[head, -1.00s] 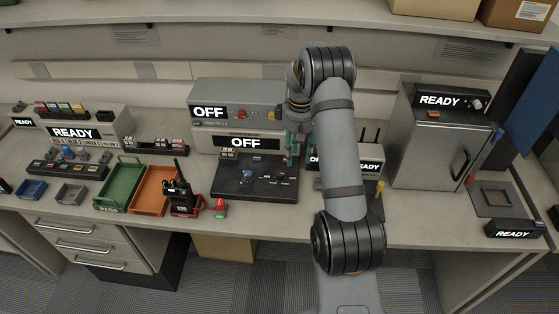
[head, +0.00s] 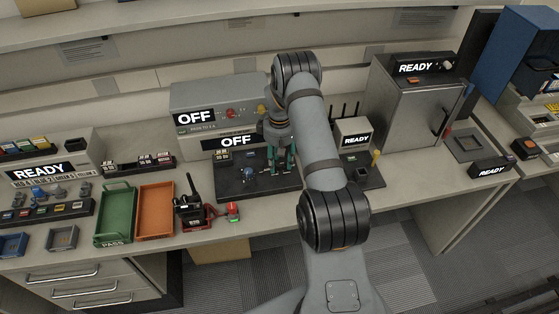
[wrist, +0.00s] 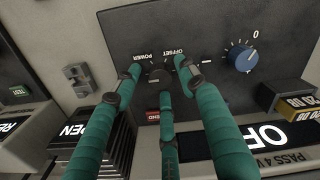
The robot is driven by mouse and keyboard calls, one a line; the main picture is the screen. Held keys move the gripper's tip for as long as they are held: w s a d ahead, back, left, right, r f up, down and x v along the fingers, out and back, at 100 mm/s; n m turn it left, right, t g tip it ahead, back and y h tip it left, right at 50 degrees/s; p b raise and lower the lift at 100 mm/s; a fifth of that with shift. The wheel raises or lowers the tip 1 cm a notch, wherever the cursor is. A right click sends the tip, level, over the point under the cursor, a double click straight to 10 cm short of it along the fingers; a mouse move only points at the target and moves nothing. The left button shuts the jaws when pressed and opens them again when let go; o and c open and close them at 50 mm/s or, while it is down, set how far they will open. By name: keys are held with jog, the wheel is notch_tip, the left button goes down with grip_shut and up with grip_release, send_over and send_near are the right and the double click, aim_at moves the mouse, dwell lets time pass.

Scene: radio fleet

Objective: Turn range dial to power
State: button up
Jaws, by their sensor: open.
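The range dial seems to be the small black knob (wrist: 157,73) between the labels POWER and OFFSET, which appear upside down in the wrist view. Its pointer is too small to read surely. My gripper (wrist: 160,78) is open, its green fingers spread around the knob, with two fingertips at its sides and one on the near side. I cannot tell whether they touch it. In the head view my gripper (head: 281,168) is low over the black panel (head: 228,188), and its fingers and the arm hide the knob.
A blue knob (wrist: 246,58) sits beside it on the same panel. A red button (wrist: 153,114) is close to the near finger. Behind the panel stands a grey unit with OFF displays (head: 193,117). A handheld radio (head: 193,208) stands left of the panel.

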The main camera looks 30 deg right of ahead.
jog(key=shift+c, duration=0.9)
jog(key=shift+a, duration=0.1)
grip_shut()
jog(key=shift+w+m+b, duration=0.1)
jog(key=shift+m+b, duration=0.2)
jog(key=shift+b, duration=0.2)
jog(key=shift+f+m+b, duration=0.15)
jog(key=shift+m+b, duration=0.45)
jog(key=shift+b, duration=0.15)
jog(key=m+b, duration=0.3)
jog(key=shift+b, duration=0.3)
jog(key=m+b, duration=0.3)
jog(key=m, duration=0.1)
jog(key=shift+m, duration=0.3)
jog(key=shift+r+m+b, duration=0.25)
jog(key=shift+m+b, duration=0.7)
jog(key=shift+m, duration=0.15)
